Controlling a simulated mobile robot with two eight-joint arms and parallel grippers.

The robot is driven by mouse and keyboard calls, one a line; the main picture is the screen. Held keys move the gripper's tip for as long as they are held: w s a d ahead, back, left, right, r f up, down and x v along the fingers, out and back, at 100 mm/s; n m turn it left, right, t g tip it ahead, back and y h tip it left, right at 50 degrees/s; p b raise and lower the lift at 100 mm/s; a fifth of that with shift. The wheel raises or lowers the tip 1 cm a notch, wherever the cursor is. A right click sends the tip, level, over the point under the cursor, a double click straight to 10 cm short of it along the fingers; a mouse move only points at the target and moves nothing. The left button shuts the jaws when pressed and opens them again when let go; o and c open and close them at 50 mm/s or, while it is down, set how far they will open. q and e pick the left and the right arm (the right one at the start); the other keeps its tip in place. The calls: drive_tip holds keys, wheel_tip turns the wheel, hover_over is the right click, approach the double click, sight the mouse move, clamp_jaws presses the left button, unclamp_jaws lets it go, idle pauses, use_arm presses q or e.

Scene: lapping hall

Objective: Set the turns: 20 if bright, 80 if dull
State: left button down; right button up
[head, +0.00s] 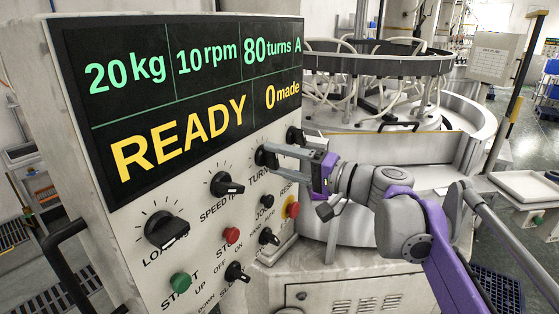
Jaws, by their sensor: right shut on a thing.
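The control panel's display (190,85) reads 20 kg, 10 rpm, 80 turns A, READY and 0 made. My right gripper (276,155) comes in from the right and is shut on the black turns knob (262,157), above a partly covered label that starts with TURN. The gripper hides part of the knob, so I cannot read its pointer. My left gripper is not in view. No workpiece that I can tell as bright or dull shows.
Also on the panel are the load knob (167,230), speed knob (226,185), green start button (180,285), red stop button (231,235) and several small switches. The lapping machine (390,115) stands behind my right arm. A pale tray (527,187) is at the right.

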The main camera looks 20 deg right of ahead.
drive_tip(key=o, duration=1.4)
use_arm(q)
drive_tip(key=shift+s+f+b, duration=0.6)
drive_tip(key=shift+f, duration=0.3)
use_arm(e)
drive_tip(key=v, duration=1)
drive_tip(key=shift+s+d, duration=0.25)
drive_tip(key=shift+s, duration=0.05)
